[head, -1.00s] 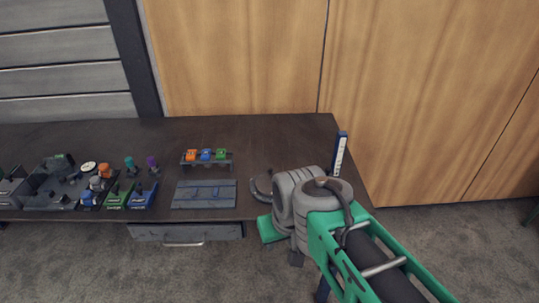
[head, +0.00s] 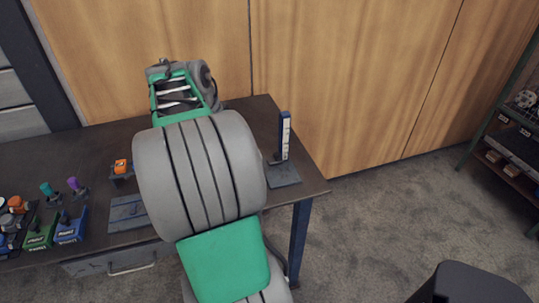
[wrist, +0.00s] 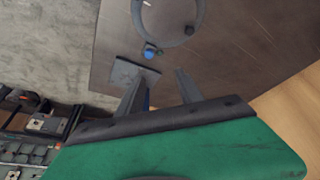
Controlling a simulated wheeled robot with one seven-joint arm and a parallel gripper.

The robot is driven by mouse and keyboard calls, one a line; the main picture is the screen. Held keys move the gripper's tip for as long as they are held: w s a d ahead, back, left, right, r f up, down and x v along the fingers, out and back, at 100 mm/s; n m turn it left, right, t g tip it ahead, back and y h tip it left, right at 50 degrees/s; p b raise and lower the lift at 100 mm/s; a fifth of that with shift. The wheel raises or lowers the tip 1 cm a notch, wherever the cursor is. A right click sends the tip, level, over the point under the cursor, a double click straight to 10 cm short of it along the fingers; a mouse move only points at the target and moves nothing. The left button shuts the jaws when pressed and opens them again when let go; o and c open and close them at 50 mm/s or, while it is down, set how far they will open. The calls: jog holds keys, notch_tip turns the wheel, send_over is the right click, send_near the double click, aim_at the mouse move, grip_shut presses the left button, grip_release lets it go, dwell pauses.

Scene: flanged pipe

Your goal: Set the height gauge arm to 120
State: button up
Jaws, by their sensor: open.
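The height gauge stands at the right end of the table in the head view, with an upright blue post (head: 285,137) carrying a white scale and a flat grey base (head: 284,175). A small dark piece beside the post's foot may be its arm; its reading is too small to tell. In the wrist view, my gripper (wrist: 160,73) is open, its two fingers apart with nothing seen between them. A grey plate (wrist: 128,72), probably the gauge base, lies by the left finger. A strip of blue behind that finger may be the post.
The dark table (head: 305,187) ends just right of the gauge, with open floor beyond. Wooden panels (head: 350,80) stand behind. A grey ring with a blue knob (wrist: 151,52) shows in the wrist view. A shelf (head: 515,140) stands far right; trays and small parts lie left.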

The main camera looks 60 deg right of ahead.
aim_at(276, 154)
jog(key=s+d+f+m, duration=0.1)
jog(key=s+d+f, duration=0.1)
jog(key=s+d, duration=0.1)
jog(key=s+d+f+m+g, duration=0.1)
jog(key=s+d+f+m, duration=0.1)
jog(key=d+f, duration=0.1)
jog(key=s+d+f+m, duration=0.2)
jog(key=s+d, duration=0.1)
jog(key=d, duration=0.1)
jog(key=shift+s+d+f+g+b, duration=0.2)
jog(key=shift+s+d+g+b, duration=0.1)
jog(key=shift+d+b, duration=0.1)
jog(key=shift+s+d+f, duration=0.1)
jog(key=shift+d+f, duration=0.1)
jog(key=shift+f, duration=0.35)
jog(key=shift+c, duration=0.4)
grip_shut()
